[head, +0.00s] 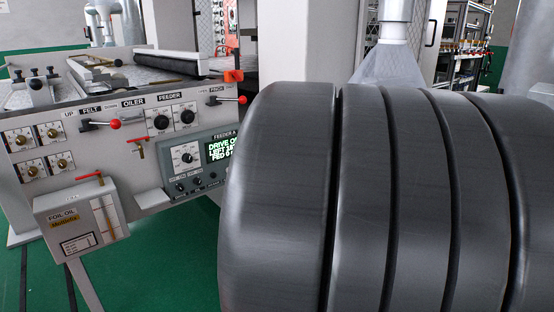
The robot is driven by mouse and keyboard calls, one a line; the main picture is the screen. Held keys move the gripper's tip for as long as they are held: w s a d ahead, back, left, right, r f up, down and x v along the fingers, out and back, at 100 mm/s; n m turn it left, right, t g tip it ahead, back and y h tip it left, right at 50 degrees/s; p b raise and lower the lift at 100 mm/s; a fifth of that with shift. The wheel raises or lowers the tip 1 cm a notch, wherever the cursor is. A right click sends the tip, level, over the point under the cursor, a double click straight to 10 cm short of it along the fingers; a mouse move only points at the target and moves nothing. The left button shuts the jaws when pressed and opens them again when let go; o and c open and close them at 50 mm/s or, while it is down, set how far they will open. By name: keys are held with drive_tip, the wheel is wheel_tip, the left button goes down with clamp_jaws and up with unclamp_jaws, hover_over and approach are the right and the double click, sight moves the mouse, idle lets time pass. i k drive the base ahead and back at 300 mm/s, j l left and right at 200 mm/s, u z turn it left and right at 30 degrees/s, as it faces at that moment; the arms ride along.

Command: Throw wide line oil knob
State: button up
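I cannot read any label for a wide line oil knob. Several small brass knobs (54,132) on pale plates are at the panel's left. Two round black knobs (173,119) sit below the OILER and FEEDER labels. A red-handled brass valve (137,143) is below them. The FOIL OIL box (82,218) at lower left has a red handle (88,178) on top and a sight gauge. My gripper is not in view.
Red-balled levers (115,124) and (242,99) stick out from the machine panel (108,160). A FEEDER A control box (190,160) has a dial and a lit green-text screen. A large dark ribbed shape close to the camera blocks the right half. Green floor (150,255) shows below.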

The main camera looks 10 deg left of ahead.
sight(196, 181)
drive_tip(key=i+j+u, duration=0.2)
drive_tip(key=u, duration=0.2)
drive_tip(key=i+j+u, duration=0.1)
drive_tip(key=i+u, duration=0.65)
